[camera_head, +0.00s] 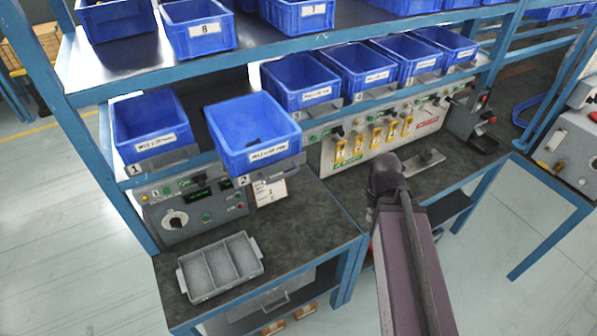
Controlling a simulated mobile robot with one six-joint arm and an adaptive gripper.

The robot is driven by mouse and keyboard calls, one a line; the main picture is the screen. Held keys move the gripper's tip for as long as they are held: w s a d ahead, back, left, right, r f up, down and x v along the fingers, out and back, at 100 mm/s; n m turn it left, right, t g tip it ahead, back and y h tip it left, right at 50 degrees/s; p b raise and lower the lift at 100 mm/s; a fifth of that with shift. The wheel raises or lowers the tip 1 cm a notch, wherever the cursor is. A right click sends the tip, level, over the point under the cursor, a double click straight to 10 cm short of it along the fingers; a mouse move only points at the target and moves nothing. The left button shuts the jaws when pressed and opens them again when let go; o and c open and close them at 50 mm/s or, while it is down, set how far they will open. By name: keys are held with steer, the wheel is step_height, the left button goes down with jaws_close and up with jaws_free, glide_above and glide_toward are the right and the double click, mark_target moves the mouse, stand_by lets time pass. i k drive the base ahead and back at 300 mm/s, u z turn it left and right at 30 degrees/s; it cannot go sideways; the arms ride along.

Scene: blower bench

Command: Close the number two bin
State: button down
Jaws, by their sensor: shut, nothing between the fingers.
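The number two bin (238,158) is a blue open-topped tub on the lower shelf, above a tag marked 2. It is pulled out, jutting forward past the shelf front and past bin 1 (128,148) to its left. A small dark item lies inside it. My arm rises from the bottom right of centre and ends in a dark joint in front of the bench, to the right of the bin and apart from it. My gripper cannot be made out in this view.
Several blue bins (302,98) sit further right on the same shelf, set further back. More bins (198,45) stand on the upper shelf. A grey divided tray (190,291) lies on the dark bench below. A control panel (170,222) stands under bin 1.

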mark_target(233, 124)
steer(key=z, duration=0.1)
steer(key=k, duration=1.9)
steer(key=u, duration=0.5)
steer(key=i, duration=1.05)
steer(key=u, duration=0.05)
